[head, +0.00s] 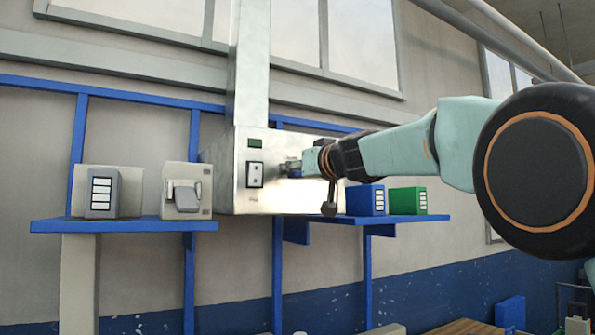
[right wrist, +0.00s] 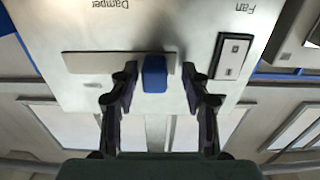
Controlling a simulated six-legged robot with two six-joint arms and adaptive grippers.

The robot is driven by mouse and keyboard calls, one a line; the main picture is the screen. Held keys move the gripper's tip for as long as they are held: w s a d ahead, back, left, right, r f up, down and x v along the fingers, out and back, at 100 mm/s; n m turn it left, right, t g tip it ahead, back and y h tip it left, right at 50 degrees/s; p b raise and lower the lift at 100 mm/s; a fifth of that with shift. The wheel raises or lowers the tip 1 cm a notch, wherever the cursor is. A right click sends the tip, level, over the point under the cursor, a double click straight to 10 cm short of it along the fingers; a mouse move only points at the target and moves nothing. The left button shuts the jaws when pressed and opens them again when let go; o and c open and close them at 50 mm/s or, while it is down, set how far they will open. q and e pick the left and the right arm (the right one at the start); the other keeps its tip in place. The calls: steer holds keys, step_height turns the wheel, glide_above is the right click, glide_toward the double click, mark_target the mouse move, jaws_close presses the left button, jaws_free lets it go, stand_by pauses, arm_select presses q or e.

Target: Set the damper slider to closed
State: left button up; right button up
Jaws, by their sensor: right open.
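The damper slider has a blue knob (right wrist: 154,74) on a flat slot plate (right wrist: 90,63) beside the upside-down word "Damper" in the right wrist view. The knob sits near the plate's right end there. My right gripper (right wrist: 157,84) is open, one finger on each side of the knob, with a gap visible on both sides. In the head view my right gripper (head: 291,168) is at the front of the metal box (head: 258,198) and mostly hides the slider. My left gripper is not in view.
The fan switch (right wrist: 231,57) is close to the right finger in the wrist view. Blue shelves (head: 125,225) flank the box, holding grey units (head: 187,190) at left and blue (head: 365,200) and green binders (head: 407,200) at right.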

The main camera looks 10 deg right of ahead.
steer(key=shift+d, duration=0.1)
steer(key=v, duration=0.7)
steer(key=shift+s, duration=0.3)
steer(key=shift+w, duration=0.1)
steer(key=shift+d+r, duration=0.1)
